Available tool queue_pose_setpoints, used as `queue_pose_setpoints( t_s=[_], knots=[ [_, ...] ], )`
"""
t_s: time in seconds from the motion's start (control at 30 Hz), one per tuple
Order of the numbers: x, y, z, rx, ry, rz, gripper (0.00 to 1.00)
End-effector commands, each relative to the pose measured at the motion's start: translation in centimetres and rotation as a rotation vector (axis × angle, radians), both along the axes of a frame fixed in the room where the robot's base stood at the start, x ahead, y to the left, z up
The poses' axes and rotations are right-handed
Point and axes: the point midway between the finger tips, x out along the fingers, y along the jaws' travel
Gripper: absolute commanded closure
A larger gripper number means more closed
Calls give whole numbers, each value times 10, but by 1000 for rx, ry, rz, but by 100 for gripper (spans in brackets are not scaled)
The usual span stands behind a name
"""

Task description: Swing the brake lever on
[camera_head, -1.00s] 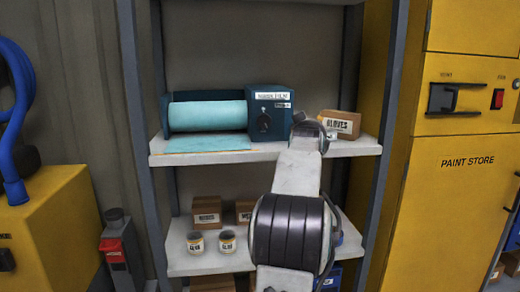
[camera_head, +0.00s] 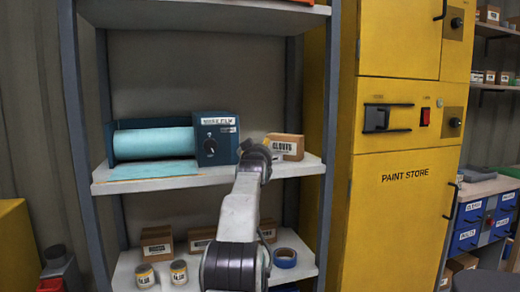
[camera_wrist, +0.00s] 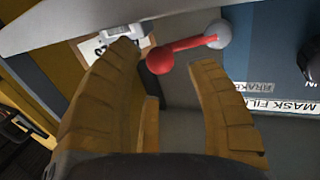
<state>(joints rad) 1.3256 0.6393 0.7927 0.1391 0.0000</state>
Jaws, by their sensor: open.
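The brake lever shows in the wrist view as a red arm (camera_wrist: 190,45) with a red ball end, running from a grey round hub (camera_wrist: 218,34). The ball lies between and just beyond the two tan fingertips of my gripper (camera_wrist: 165,57). The gripper is open, and I see no clear contact with the lever. The blue mask film dispenser (camera_head: 216,153) with its pale cyan roll (camera_head: 153,143) stands on the shelf. In the head view, the lever and my fingers are hidden behind my arm. "MASK FILM" and "BRAKE" labels (camera_wrist: 258,88) show in the wrist view.
A gloves box (camera_head: 286,147) stands on the shelf (camera_head: 290,168) close to the right of my wrist. The lower shelf holds tins (camera_head: 179,272), boxes (camera_head: 157,243) and a blue tape roll (camera_head: 285,258). A yellow paint store cabinet (camera_head: 405,215) stands on the right.

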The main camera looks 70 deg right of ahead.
Motion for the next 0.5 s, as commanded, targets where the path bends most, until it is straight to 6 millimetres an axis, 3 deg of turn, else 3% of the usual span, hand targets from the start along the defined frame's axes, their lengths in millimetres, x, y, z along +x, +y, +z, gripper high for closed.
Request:
queue_pose_setpoints(
  t_s=[0.2,0.5],
  knots=[
    [4,-17,3,0,0,0,48],
    [7,-27,1,0,0,0,48]
  ],
)
